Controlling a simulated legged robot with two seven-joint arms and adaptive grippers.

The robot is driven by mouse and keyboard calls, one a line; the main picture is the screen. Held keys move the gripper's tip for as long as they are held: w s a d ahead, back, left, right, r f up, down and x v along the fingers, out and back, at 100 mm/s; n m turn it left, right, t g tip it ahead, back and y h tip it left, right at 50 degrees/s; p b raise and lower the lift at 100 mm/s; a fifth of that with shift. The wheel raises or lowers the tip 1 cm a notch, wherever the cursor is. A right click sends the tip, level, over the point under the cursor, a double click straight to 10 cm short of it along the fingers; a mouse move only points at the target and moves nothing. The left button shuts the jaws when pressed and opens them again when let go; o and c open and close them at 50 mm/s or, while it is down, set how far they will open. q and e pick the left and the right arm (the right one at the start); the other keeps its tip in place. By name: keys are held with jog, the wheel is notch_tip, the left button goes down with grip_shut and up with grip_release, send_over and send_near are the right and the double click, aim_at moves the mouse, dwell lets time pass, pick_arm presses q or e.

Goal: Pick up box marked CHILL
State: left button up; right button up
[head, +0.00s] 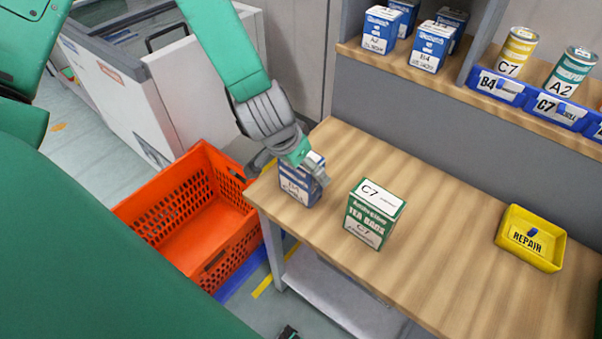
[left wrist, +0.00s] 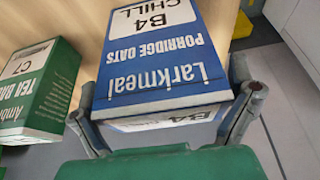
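A blue box (head: 298,190) stands upright near the left end of the wooden table. In the left wrist view this blue box (left wrist: 165,70) reads B4, CHILL, Larkmeal Porridge Oats, upside down. My left gripper (head: 289,172) is just above it with its fingers spread on either side. In the left wrist view the left gripper (left wrist: 165,112) has one finger left of the box and one close along its right edge. The fingers look open, not closed on it. The far side of the box is hidden. My right gripper is not clearly in view.
A green C7 tea box (head: 374,213) stands right of the blue box. A yellow REPAIR bin (head: 515,238) sits farther right on the table (head: 440,265). An orange tote (head: 150,203) is on the floor left of the table. A shelf (head: 405,72) with boxes and cans is behind.

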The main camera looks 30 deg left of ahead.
pick_arm(q)
jog(key=shift+a, duration=0.1)
jog(key=c, duration=0.9)
